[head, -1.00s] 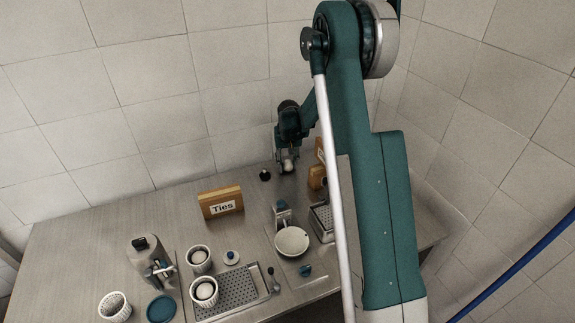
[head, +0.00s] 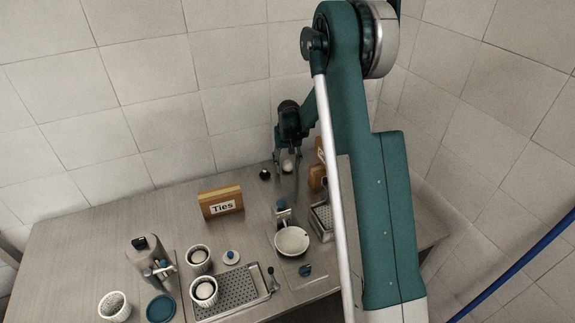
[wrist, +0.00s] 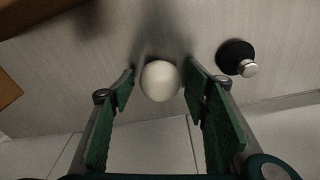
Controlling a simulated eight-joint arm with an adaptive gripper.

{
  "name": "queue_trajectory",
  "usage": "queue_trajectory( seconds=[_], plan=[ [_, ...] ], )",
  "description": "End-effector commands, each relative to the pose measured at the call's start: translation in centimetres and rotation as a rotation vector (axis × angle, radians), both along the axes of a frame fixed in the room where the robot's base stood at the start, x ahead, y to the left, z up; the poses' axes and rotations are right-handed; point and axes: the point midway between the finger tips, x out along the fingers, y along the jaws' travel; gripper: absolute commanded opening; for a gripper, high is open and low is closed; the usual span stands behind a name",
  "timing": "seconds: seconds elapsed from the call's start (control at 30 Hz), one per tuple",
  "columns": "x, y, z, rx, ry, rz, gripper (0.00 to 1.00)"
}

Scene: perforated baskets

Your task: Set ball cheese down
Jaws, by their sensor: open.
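The ball cheese (wrist: 159,81) is a white ball resting on the metal counter near the back wall. It also shows in the head view (head: 287,166). My gripper (wrist: 158,86) is open around it, with one green-padded finger on each side and a gap between each pad and the ball. In the head view my gripper (head: 292,161) is low over the back of the counter.
A small dark round item with a light knob (wrist: 238,57) stands beside the ball. A wooden "Ties" sign (head: 221,202), a white bowl (head: 291,241) and a perforated tray (head: 231,288) stand nearer the front. Bare counter (head: 110,230) lies left of the sign.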

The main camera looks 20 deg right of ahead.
Motion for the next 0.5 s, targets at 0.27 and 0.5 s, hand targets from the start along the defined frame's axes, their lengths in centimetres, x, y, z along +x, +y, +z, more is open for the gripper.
queue_trajectory(
  seconds=[0.27,0.5],
  plan=[
    [-0.2,0.1,1.8,0.0,0.0,0.0,0.47],
    [-0.6,0.2,4.9,0.0,0.0,0.0,0.47]
  ],
)
